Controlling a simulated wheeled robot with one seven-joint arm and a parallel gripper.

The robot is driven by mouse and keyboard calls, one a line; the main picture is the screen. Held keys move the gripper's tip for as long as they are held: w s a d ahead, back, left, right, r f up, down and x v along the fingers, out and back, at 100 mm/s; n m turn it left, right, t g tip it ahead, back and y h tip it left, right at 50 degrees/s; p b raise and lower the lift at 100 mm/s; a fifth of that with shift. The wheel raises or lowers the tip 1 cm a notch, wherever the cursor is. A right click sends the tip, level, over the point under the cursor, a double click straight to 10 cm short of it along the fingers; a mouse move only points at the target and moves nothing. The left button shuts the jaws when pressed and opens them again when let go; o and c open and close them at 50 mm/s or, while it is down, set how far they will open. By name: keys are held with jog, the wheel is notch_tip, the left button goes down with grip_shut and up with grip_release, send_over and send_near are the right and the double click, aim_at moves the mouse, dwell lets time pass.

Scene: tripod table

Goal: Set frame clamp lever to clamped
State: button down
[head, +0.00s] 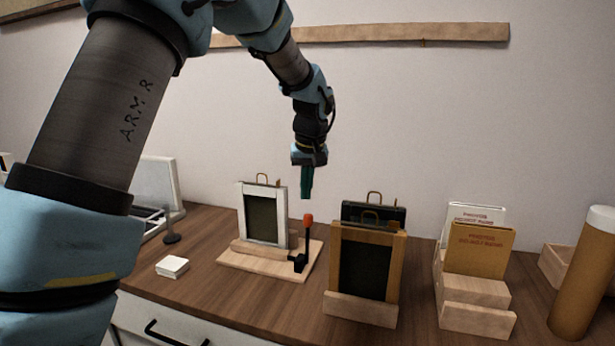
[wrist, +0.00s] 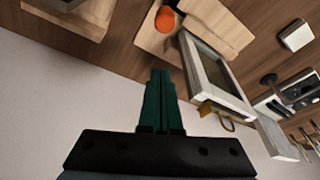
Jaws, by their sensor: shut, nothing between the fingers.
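The frame clamp lever (head: 307,236) is a black upright lever with an orange-red knob. It stands on a pale wooden base (head: 262,264), to the right of a white picture frame (head: 243,206) held upright there. In the wrist view the orange knob (wrist: 165,19) shows at the top, with the white frame (wrist: 212,82) to its right. My gripper (head: 306,196) has green fingers, pressed together and empty. It hangs above the lever, pointing down, apart from the knob. In the wrist view its fingertips (wrist: 160,73) point toward the knob. The lever's lower part is hidden there.
A wooden frame (head: 336,268) and a dark frame (head: 398,213) stand close on the right. Further right are a card holder (head: 475,316) and a cylinder (head: 583,270). A white card stack (head: 172,267) lies left of the base. The space above the table is open.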

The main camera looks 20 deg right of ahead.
aim_at(308, 240)
jog(key=shift+s+a+f+p, duration=0.25)
jog(key=shift+s+f+p, duration=0.2)
jog(key=shift+s+f, duration=0.35)
jog(key=shift+s+a+f+p, duration=0.25)
jog(key=shift+s+f+p, duration=0.25)
jog(key=shift+f, duration=0.5)
jog(key=shift+s+f+b, duration=0.1)
jog(key=shift+b, duration=0.3)
